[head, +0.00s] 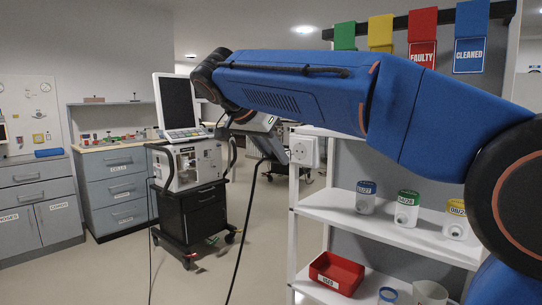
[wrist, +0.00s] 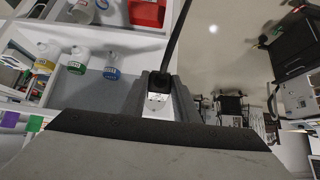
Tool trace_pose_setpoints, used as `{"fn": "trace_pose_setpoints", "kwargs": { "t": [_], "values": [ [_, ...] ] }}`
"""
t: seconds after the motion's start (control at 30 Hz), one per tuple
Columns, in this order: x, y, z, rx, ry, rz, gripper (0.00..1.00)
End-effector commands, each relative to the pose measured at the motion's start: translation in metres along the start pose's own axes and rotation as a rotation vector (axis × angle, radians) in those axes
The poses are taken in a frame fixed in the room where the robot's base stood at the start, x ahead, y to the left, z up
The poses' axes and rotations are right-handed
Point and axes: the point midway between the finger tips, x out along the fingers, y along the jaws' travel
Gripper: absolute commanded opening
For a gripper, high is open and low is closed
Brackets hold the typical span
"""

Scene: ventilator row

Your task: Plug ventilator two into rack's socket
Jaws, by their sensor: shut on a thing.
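A ventilator (head: 190,165) with a dark screen stands on a black wheeled cart left of the rack; I cannot read its number. The white socket (head: 304,151) is fixed to the rack's left post. My gripper (head: 277,143) is just left of the socket, partly hidden behind my arm. In the wrist view, my gripper (wrist: 160,95) is shut on the black plug (wrist: 159,82). Its black cable (wrist: 176,38) runs away from the fingers, and in the head view it hangs to the floor. A white labelled part (wrist: 157,103) shows between the fingers. I cannot tell whether plug and socket touch.
The white rack's shelf (head: 400,232) holds several lidded jars. A red bin (head: 337,272) sits on the shelf below. Coloured tags, including FAULTY (head: 422,38) and CLEANED (head: 471,38), hang above. Grey drawer cabinets (head: 113,187) stand at left. The floor between cart and rack is clear except for cables.

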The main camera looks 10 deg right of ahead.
Motion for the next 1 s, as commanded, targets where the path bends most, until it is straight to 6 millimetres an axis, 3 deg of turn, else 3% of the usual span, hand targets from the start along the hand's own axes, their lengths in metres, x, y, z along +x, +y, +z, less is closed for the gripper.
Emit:
{"fn": "trace_pose_setpoints", "kwargs": {
  "t": [0.6, 1.0],
  "values": [
    [0.024, 0.000, -0.026, 0.000, 0.000, 0.001, 0.00],
    [0.025, 0.000, -0.027, 0.000, 0.000, 0.000, 0.00]
  ]
}}
